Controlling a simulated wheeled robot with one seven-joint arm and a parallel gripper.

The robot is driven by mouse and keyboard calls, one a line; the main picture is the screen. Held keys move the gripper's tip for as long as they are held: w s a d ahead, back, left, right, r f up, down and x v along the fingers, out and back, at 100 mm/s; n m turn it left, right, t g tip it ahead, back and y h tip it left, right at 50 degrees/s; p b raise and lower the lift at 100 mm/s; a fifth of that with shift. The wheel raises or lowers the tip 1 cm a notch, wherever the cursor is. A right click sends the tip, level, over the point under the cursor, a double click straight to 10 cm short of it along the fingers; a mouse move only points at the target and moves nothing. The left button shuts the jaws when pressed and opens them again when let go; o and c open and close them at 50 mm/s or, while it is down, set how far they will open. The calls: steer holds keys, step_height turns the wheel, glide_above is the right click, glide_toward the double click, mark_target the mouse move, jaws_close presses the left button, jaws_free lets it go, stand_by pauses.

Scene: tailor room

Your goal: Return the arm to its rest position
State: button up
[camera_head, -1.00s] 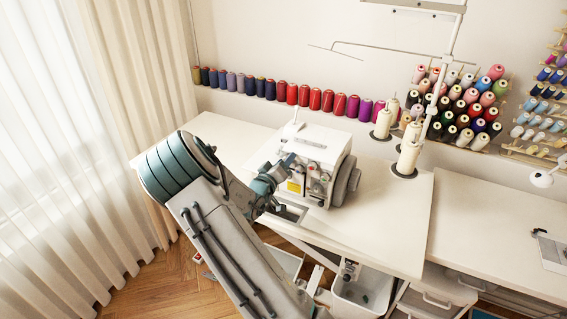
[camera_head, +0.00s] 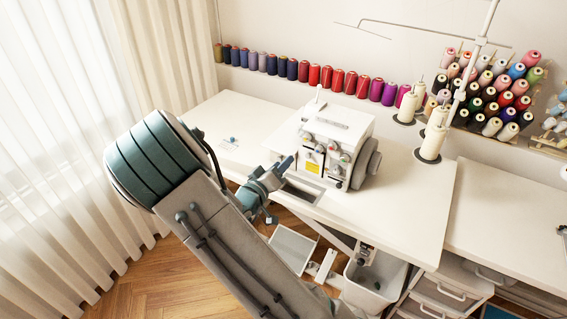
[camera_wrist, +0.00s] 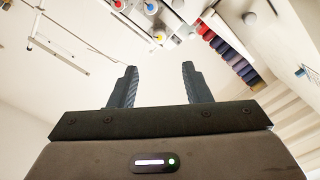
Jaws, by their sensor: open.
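My gripper (camera_head: 283,168) is at the front left edge of the white sewing table, just left of the serger sewing machine (camera_head: 325,140). In the wrist view my gripper (camera_wrist: 157,80) shows two dark fingers spread apart with nothing between them. In the head view my arm reaches up from the bottom and bends at the left, and its wrist points towards the machine. I cannot tell from the head view whether the fingers touch the machine.
Cream thread cones (camera_head: 433,140) stand at the table's right. A bare stretch of the white table (camera_head: 240,110) lies left of the machine. A white bin (camera_head: 375,285) and drawers (camera_head: 440,290) are below. Curtains (camera_head: 50,130) hang at the left.

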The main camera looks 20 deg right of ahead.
stand_by(0.4)
steer(key=s+a+r+g+y, duration=0.1)
steer(key=s+a+r+y, duration=0.15)
steer(key=a+y, duration=0.35)
steer(key=s+a+r+g+y, duration=0.1)
steer(key=s+a+g+y, duration=0.2)
steer(key=y, duration=0.6)
steer(key=s+r+g, duration=0.2)
steer(key=s, duration=0.8)
steer(key=s+d+r+n+g, duration=0.1)
steer(key=s+r+g, duration=0.1)
steer(key=s, duration=0.8)
steer(key=shift+s+d+r+h, duration=0.3)
steer(key=shift+r+h, duration=0.1)
steer(key=shift+r, duration=0.35)
